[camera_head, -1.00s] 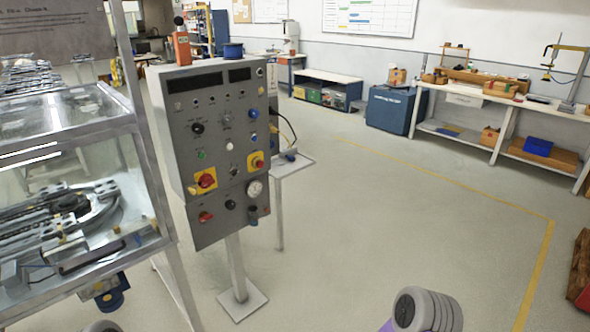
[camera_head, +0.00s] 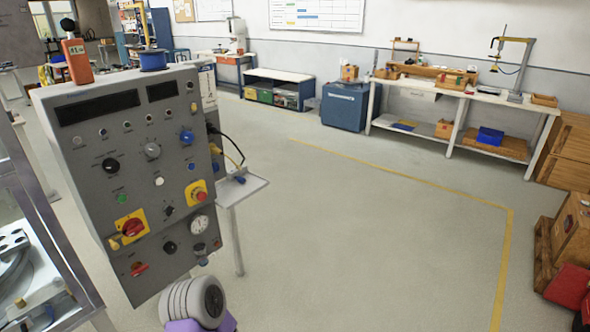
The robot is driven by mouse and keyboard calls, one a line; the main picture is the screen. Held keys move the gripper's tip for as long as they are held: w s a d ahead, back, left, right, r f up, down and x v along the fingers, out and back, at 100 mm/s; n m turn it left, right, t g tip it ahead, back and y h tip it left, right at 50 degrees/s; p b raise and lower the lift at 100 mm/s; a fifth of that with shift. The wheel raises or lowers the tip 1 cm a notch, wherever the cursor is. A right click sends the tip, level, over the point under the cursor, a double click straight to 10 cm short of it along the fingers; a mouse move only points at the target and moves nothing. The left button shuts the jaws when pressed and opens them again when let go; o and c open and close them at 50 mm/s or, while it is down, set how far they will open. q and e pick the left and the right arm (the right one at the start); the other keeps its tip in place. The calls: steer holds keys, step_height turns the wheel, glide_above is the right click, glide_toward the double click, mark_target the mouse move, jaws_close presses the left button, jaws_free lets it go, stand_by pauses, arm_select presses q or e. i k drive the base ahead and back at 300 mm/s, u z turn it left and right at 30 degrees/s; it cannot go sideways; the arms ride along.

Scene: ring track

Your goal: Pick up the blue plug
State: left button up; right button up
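A small blue plug (camera_head: 240,179) appears at the end of a yellow cable (camera_head: 228,156). It lies on a small grey shelf (camera_head: 249,189) at the right side of the grey control panel (camera_head: 140,170). It is small in this view, so its exact shape is hard to tell. Neither of my grippers shows. A grey ribbed, purple-edged part at the bottom, in front of the panel's lower edge, seems to be a link of my own arm.
A glass-sided machine frame (camera_head: 60,240) stands at the left, close to the panel. The floor (camera_head: 350,230) right of the shelf is open. A workbench (camera_head: 455,97) and blue cabinet (camera_head: 345,106) stand at the back. Wooden crates (camera_head: 572,230) stand at the right.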

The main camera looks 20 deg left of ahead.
mark_target(241, 179)
steer(key=u, duration=0.15)
steer(key=i, duration=0.95)
steer(key=u, duration=0.55)
